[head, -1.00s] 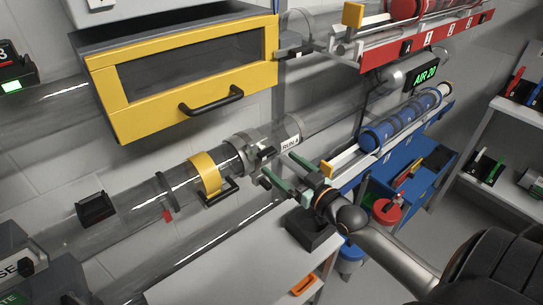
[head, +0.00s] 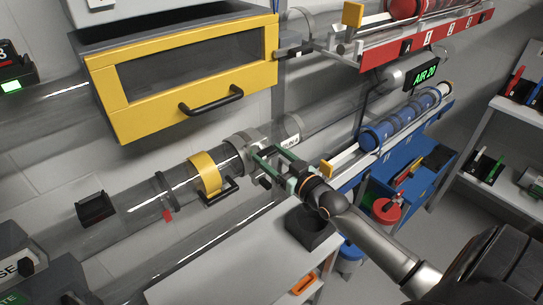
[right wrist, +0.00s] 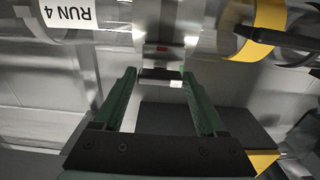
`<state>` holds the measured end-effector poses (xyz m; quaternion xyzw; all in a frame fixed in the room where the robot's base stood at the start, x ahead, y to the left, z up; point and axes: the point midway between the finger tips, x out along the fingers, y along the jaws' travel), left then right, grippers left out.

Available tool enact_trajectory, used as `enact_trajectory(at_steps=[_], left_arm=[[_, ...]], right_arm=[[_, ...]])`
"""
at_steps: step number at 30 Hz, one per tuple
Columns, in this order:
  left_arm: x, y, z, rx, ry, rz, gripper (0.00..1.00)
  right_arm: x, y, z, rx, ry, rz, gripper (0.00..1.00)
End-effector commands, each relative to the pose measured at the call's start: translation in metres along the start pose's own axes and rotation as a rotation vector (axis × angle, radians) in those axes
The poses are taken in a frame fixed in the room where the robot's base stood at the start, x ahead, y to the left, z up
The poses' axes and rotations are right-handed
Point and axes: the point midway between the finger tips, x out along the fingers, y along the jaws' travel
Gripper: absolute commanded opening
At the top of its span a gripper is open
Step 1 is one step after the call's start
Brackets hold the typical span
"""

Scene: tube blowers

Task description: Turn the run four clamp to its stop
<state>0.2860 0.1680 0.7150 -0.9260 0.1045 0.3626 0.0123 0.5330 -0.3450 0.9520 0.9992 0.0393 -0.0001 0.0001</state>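The run four clamp (head: 247,141) is a grey metal ring around the clear tube, left of the RUN 4 label (head: 291,141). In the right wrist view, the clamp (right wrist: 165,30) is at top centre, with its handle (right wrist: 160,78) projecting below it. My right gripper (head: 263,164) is at the front of the clamp and partly hides it. In the right wrist view its two green fingers (right wrist: 156,88) are apart, with the clamp handle between their tips. I cannot tell whether either finger touches it. My left gripper is not in view.
A yellow band with a black handle (head: 205,174) sits on the same tube, left of the clamp. A yellow-framed box (head: 185,75) hangs above. A blue tray of canisters (head: 400,122) is at right. A dark block (head: 312,228) stands below my gripper.

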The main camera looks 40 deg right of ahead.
Motion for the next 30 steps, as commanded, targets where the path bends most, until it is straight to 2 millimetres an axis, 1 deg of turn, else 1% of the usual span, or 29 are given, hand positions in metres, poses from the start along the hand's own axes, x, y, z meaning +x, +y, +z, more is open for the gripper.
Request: enact_trajectory(at_steps=[1,2,15,16,23,30], left_arm=[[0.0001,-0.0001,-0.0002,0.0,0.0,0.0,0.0],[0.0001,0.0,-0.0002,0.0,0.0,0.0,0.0],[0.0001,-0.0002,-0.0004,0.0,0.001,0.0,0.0],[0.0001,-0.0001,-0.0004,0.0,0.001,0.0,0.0],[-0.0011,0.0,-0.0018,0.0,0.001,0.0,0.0],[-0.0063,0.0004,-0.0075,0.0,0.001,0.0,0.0]], right_arm=[[-0.0001,0.0,0.0,0.0,0.0,0.0,0.67],[-0.0001,-0.0001,0.0,0.0,0.0,0.0,0.64],[-0.0002,-0.0001,0.0,0.0,0.0,0.0,0.14],[-0.0002,-0.0001,0.0,0.0,0.0,0.0,0.12],[-0.0002,-0.0001,-0.0005,-0.02,0.0,0.0,0.12],[0.0,-0.0003,-0.0017,-0.127,-0.001,-0.001,0.12]])
